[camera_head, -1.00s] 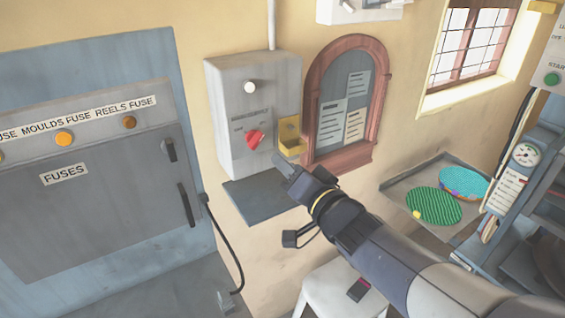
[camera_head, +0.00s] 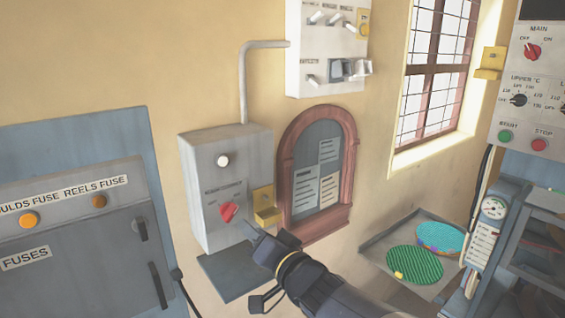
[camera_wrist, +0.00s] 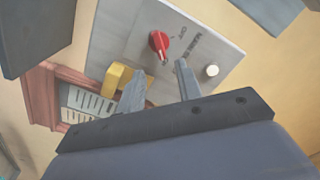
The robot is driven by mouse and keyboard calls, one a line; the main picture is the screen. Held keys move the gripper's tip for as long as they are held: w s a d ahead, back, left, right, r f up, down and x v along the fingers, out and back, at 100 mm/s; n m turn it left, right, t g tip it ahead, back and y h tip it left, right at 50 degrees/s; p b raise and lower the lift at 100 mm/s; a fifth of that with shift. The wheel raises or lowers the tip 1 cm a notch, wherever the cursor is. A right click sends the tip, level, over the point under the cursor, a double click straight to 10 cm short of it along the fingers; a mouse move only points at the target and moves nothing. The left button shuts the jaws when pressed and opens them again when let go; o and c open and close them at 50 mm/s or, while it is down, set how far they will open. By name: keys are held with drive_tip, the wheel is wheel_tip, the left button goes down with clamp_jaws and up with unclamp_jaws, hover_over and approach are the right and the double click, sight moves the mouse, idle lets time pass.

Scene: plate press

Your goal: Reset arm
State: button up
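My gripper (camera_head: 250,232) is in front of the grey switch box on the wall, just below and right of its red knob (camera_head: 228,211). In the wrist view my gripper (camera_wrist: 158,78) has its two fingers apart, with nothing between them. The red knob (camera_wrist: 159,43) lies beyond the fingertips and does not look gripped. A white round button (camera_head: 222,160) sits above the knob on the grey box (camera_head: 200,195).
A yellow holder (camera_head: 267,213) is right of the box, beside an arched notice board (camera_head: 350,165). A grey shelf (camera_head: 225,283) juts out below. A tray (camera_head: 375,248) holds green and multicoloured discs. A press control panel (camera_head: 510,75) stands at the right.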

sight(232, 213)
drive_tip(key=p+x, duration=0.1)
drive_tip(key=x, duration=0.6)
drive_tip(key=shift+w+a, duration=0.15)
drive_tip(key=b+v, duration=0.2)
drive_tip(key=v, duration=0.9)
drive_tip(key=p+x, duration=0.2)
drive_tip(key=x, duration=0.8)
drive_tip(key=shift+w+a, duration=0.2)
drive_tip(key=shift+w, duration=0.05)
drive_tip(key=shift+w+a+f, duration=0.1)
drive_tip(key=shift+w+a, duration=0.05)
drive_tip(key=shift+w, duration=0.05)
drive_tip(key=shift+s+n, duration=0.1)
drive_tip(key=shift+n, duration=1)
drive_tip(key=n+b, duration=0.1)
drive_tip(key=n, duration=0.4)
drive_tip(key=n+b, duration=0.1)
drive_tip(key=n, duration=0.1)
drive_tip(key=shift+s+a+r, duration=0.1)
drive_tip(key=shift+r, duration=0.1)
drive_tip(key=shift+n, duration=0.3)
